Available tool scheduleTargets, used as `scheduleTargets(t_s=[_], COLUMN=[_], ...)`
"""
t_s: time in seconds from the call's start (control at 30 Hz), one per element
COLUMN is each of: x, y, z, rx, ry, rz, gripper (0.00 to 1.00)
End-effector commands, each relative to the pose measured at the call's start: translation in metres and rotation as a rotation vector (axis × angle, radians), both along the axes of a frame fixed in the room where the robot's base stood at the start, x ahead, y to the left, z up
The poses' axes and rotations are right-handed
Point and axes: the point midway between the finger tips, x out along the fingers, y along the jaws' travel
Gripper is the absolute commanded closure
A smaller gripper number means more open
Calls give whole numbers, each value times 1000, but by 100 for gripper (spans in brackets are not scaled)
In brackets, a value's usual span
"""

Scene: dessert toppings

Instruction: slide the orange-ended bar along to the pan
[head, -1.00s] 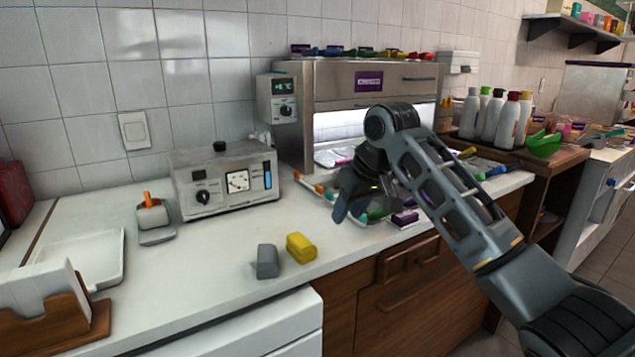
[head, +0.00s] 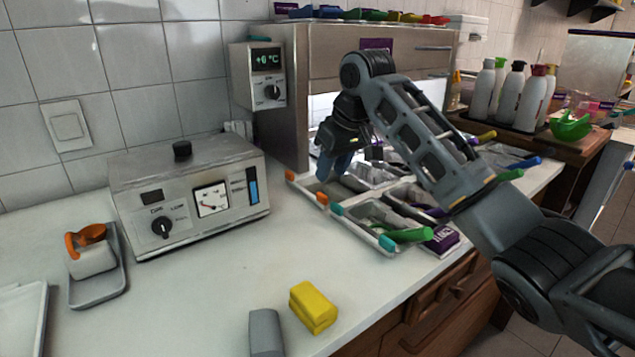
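The orange-ended bar (head: 306,187) is a short pale bar with an orange cap at each end. It lies along the left edge of the set of steel pans in front of the cooler. A teal-ended bar (head: 362,227) lies in line with it, nearer the counter's front. Steel pans (head: 371,211) sit to the right of the bars, some with coloured-handled tools in them. My gripper (head: 332,172) points down just above and behind the orange-ended bar, over the pan area. Its blue-grey fingertips overlap in this view, so their gap is unclear. I cannot tell whether it touches anything.
A metal control box (head: 190,195) with dials stands left of the pans. A yellow block (head: 313,306) and a grey block (head: 265,333) lie near the front edge. The white counter between is clear.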

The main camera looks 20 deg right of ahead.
Motion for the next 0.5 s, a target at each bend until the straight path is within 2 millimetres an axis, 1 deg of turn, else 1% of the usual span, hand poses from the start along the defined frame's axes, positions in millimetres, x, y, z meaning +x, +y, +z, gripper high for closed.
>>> scheduleTargets(t_s=[0.17, 0.4, 0.5], x=[7, 20, 24], y=[3, 7, 8], z=[-20, -54, -63], rx=[-1, -1, 0], ry=[3, 3, 3], rz=[0, 0, 0], gripper=[61, 61, 61])
